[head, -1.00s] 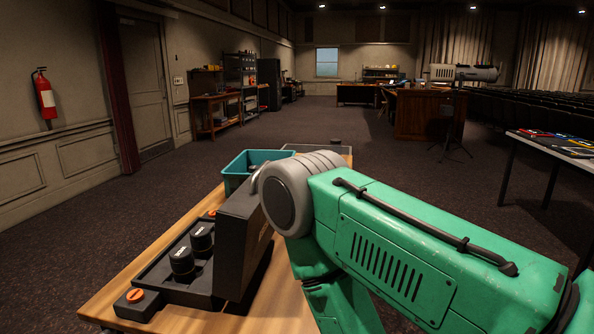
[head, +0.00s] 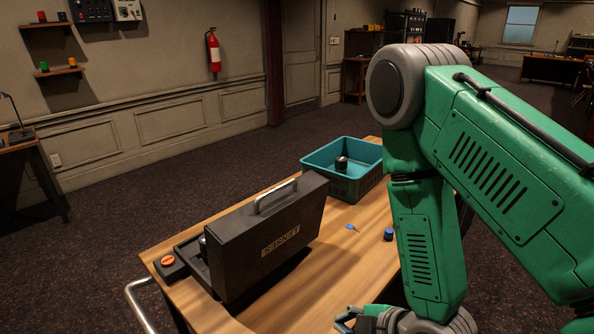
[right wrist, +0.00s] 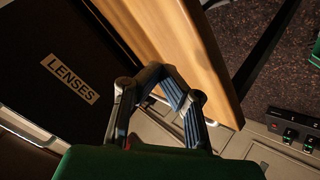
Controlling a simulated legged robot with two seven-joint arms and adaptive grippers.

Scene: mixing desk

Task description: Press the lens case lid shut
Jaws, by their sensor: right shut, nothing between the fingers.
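The black lens case stands on the wooden table in the head view, its lid (head: 265,240) raised steeply on end with a silver handle on top and a LENSES label on the face towards me. The case's base (head: 190,252) shows left of the lid, with part of a lens in it; the lid hides the rest. My right gripper (head: 348,318) is at the bottom edge, in front of the lid and apart from it. In the right wrist view my right gripper (right wrist: 164,82) is shut and empty, with the lid (right wrist: 50,45) to its left. My left gripper is out of view.
A teal bin (head: 345,180) holding a black cylinder stands behind the case. A small blue-topped cylinder (head: 388,235) and a blue key-like item (head: 352,227) lie right of the lid. An orange-topped block (head: 168,263) is at the table's left end. Bare wood lies before the lid.

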